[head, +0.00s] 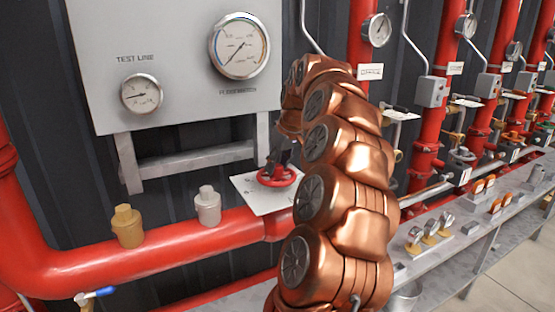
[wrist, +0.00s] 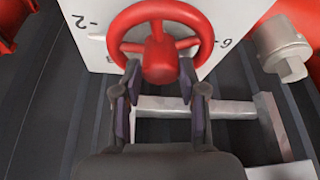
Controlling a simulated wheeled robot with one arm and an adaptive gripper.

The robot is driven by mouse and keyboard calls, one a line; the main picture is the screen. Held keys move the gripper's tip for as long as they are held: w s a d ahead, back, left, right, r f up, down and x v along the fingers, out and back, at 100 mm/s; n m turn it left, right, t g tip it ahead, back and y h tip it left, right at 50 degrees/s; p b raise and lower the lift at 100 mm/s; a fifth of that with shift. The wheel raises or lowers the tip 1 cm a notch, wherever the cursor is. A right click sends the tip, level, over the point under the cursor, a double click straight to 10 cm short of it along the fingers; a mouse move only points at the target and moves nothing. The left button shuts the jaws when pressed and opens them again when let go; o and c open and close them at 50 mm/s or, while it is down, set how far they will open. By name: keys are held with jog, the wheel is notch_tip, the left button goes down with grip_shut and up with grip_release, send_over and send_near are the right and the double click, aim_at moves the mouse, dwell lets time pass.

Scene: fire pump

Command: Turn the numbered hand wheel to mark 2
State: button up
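The red hand wheel (head: 277,177) sits on a white marked plate (head: 258,196) beside the red pipe. In the wrist view the wheel (wrist: 160,40) is near and centred at the top, with its hub and spokes showing. The plate (wrist: 232,14) carries black numbers; an upside-down 2 with a dash is at upper left, and what looks like a 6 or 9 is at right. My gripper (wrist: 160,76) is open, its two fingers apart at the wheel's near rim, on either side of the hub. Contact with the rim cannot be told. No pointer is clear.
A grey panel (head: 180,60) with two gauges stands behind on a metal frame (head: 195,160). A silver fitting (head: 207,205) and a brass one (head: 127,227) stick up from the red pipe (head: 160,257). A long bench (head: 450,250) with small parts lies at right.

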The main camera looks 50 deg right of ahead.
aim_at(277, 166)
jog(key=o, duration=0.5)
jog(key=shift+r, duration=0.1)
jog(key=shift+r+p, duration=1.95)
jog(key=shift+r, duration=1.6)
jog(key=shift+f, duration=0.1)
